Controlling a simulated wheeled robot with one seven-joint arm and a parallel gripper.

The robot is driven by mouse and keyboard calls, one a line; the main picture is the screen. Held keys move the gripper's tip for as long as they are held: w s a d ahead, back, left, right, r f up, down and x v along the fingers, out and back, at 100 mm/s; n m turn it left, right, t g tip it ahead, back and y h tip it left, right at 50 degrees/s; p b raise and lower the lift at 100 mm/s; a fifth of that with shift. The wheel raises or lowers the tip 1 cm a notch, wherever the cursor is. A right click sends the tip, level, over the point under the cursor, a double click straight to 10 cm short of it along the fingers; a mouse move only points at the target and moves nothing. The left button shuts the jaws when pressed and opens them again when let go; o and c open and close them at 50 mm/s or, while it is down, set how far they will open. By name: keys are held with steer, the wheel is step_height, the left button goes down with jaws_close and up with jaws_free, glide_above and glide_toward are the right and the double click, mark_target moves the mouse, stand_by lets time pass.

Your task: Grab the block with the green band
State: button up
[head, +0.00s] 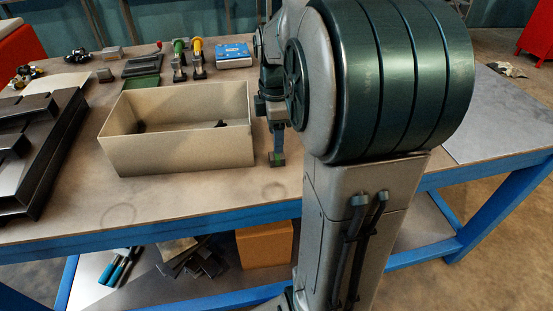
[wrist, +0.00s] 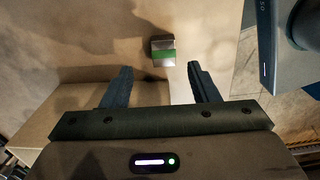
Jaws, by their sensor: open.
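The block with the green band (wrist: 163,45) is small and grey metal, with a green stripe on the side towards my gripper in the wrist view. It lies on the tan tabletop, just beyond the gap between my fingertips. In the head view the block (head: 278,159) shows right of the bin, close to my fingers. My gripper (wrist: 159,74) is open and empty, one dark finger either side of the gap. In the head view my gripper (head: 277,141) is partly hidden by my arm, and I cannot tell its exact height above the table.
An open beige bin (head: 185,152) stands left of my gripper, with small dark items inside. Dark metal parts (head: 35,140) lie at far left. The table front is clear.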

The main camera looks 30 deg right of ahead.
mark_target(277, 159)
steer(key=f, duration=0.5)
steer(key=shift+s+f, duration=0.25)
steer(key=shift+f, duration=0.05)
steer(key=shift+c, duration=0.3)
jaws_close()
steer(key=shift+r, duration=0.15)
